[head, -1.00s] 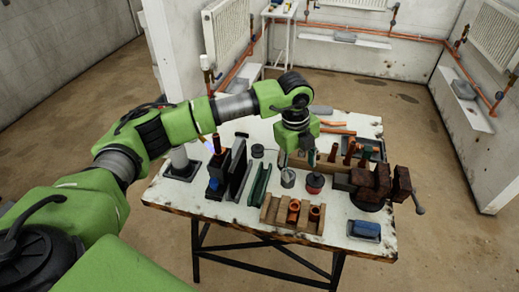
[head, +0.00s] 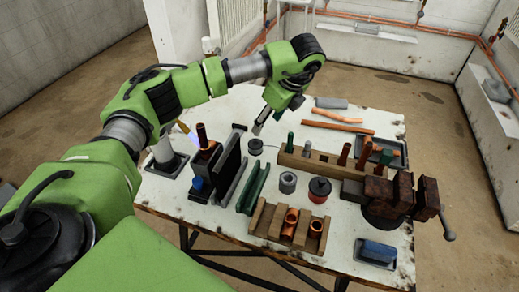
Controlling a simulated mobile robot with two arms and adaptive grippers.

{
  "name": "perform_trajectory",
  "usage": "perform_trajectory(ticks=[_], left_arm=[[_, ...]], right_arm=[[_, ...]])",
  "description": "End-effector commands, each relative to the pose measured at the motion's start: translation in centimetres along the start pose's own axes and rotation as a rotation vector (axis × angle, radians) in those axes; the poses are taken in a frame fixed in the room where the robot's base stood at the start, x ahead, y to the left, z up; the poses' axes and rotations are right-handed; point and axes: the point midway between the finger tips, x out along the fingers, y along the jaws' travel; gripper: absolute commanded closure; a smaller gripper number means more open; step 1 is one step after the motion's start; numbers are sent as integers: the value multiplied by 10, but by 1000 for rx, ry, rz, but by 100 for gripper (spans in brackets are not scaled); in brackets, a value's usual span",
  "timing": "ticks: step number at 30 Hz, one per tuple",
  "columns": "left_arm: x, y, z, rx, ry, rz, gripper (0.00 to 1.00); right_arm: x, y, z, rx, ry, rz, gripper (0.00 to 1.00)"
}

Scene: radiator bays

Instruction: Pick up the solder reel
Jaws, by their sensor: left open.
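The solder reel (head: 255,146) appears to be the small dark spool standing on the white worktable (head: 160,200), behind the green channel-shaped piece. My left gripper (head: 267,122) is open, pointing down just above and behind the reel. Its fingers look empty, and the reel shows clear below them. I cannot tell the exact height of the fingertips over the table. My right gripper is out of view.
A wooden block with upright pieces (head: 322,165) stands right of the reel. A grey roll (head: 288,182), a red-and-black tin (head: 319,189) and a green channel (head: 253,188) are in front. A dark upright rack (head: 228,165) stands left; a rusty vise (head: 390,195) sits right.

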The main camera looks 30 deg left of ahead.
Motion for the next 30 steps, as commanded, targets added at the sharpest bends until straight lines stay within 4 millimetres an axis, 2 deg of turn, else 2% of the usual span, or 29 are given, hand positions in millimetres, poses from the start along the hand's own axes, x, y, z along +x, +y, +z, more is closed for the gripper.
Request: perform_trajectory(ticks=[2, 5, 15, 22, 27, 30], left_arm=[[9, 0, -2, -1, 0, 1, 46], [21, 1, -1, -1, -1, 5, 46], [81, 1, -2, 1, 0, 2, 46], [97, 1, -1, 1, 0, 2, 46], [122, 3, 0, 0, 0, 3, 46], [136, 2, 0, 1, 0, 2, 46]], right_arm=[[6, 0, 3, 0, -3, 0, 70], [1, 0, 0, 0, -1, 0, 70], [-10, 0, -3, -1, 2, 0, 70], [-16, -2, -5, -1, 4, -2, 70], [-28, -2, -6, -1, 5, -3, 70], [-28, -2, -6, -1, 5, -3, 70]])
